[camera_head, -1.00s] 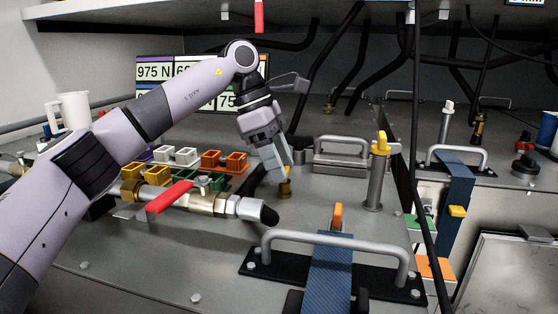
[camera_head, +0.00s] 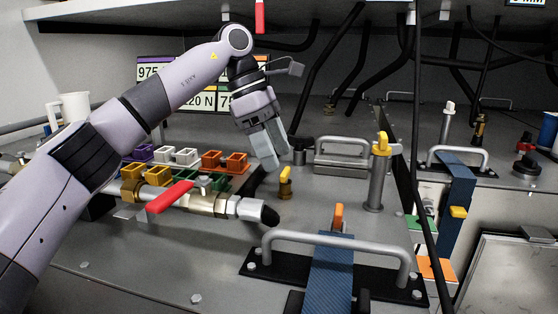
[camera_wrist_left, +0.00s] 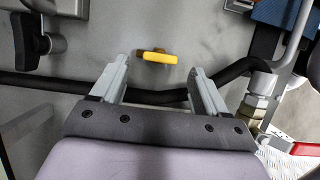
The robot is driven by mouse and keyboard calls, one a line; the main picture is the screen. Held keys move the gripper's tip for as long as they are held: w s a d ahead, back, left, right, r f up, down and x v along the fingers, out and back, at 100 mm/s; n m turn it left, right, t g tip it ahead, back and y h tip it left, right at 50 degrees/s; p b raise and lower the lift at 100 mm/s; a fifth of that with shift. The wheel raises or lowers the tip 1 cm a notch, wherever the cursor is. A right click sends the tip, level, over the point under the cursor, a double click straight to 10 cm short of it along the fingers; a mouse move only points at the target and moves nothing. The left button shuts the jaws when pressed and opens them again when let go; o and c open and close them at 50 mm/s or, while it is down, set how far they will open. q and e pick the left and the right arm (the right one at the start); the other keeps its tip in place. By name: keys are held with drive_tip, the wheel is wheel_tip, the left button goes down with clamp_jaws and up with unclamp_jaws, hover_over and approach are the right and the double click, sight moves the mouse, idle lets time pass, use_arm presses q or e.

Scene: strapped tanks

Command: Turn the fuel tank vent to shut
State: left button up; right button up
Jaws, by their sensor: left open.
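A small brass fitting with a yellow handle (camera_head: 285,183), which looks like the fuel tank vent, stands on the grey tank top (camera_head: 330,205). The handle (camera_wrist_left: 158,57) also shows in the left wrist view, lying roughly crosswise between the fingertips and a little beyond them. My left gripper (camera_head: 271,160) is open and empty, just above and left of the handle in the head view. The fingers (camera_wrist_left: 158,68) stand on both sides of the handle in the picture and look apart from it. My right gripper is not in view.
A pipe with a red lever (camera_head: 170,196) runs left of the vent. A grab handle over a blue strap (camera_head: 332,265) is in front. A yellow-topped post (camera_head: 378,175) stands to the right, and coloured square cups (camera_head: 210,160) behind left. A black hose (camera_wrist_left: 60,85) passes below the gripper.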

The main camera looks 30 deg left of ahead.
use_arm(q)
drive_tip(key=shift+v, duration=2.2)
